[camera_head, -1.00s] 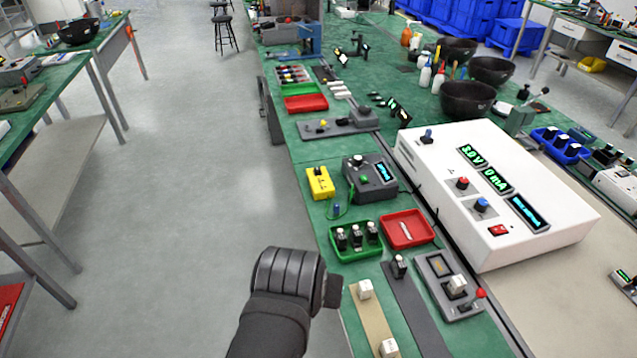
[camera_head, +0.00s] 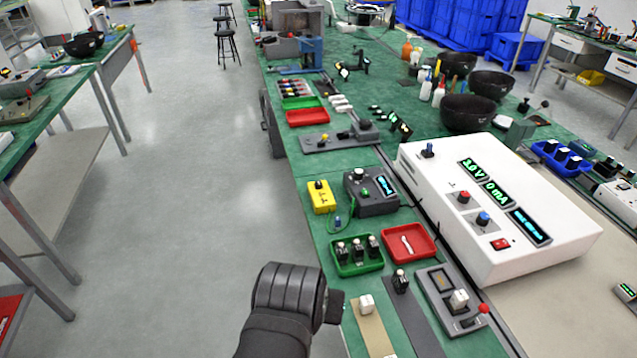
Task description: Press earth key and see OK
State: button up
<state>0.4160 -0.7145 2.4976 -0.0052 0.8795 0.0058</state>
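A small yellow box (camera_head: 321,197) with a dark knob on top and a dark mark on its front stands on the green bench. A green lead with a blue-tipped clip (camera_head: 338,222) lies by it. A grey meter (camera_head: 371,192) with a knob, a green button and a lit cyan display stands to its right. The display text is too small to read. I cannot tell which control is the earth key. My gripper (camera_head: 334,306) is at the bottom centre, near the bench's left edge, below and apart from these boxes. Its fingers are not clear enough to show open or shut.
A green tray (camera_head: 357,268) with several black parts and a red tray (camera_head: 427,252) lie ahead of my gripper. A tan strip (camera_head: 373,335) and a grey fixture with a red-knobbed lever (camera_head: 452,300) lie right. A large white power supply (camera_head: 540,262) reads 3.0 V, 0 mA.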

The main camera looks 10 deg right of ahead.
grip_shut()
dwell(0.9)
dwell(0.5)
jog(key=w+d+r+n+h, duration=0.1)
jog(key=w+d+r+n, duration=0.1)
jog(key=w+d+r, duration=0.45)
jog(key=w+d+r+n+t+h, duration=0.1)
jog(key=w+d+r+n, duration=0.15)
jog(key=w, duration=0.65)
jog(key=w+d+r+n+h, duration=0.1)
jog(key=w+d+r+n, duration=0.15)
jog(key=w+d, duration=0.4)
jog(key=w+a+f+n+h, duration=0.1)
jog(key=w+f+n, duration=0.5)
jog(key=w, duration=0.6)
jog(key=w+a+f+n+h, duration=0.1)
jog(key=w+a+f+n, duration=0.1)
jog(key=w+f+n, duration=0.5)
jog(key=w+n, duration=0.1)
jog(key=w, duration=0.5)
jog(key=shift+w+f+g, duration=0.15)
jog(key=shift+f+g, duration=0.15)
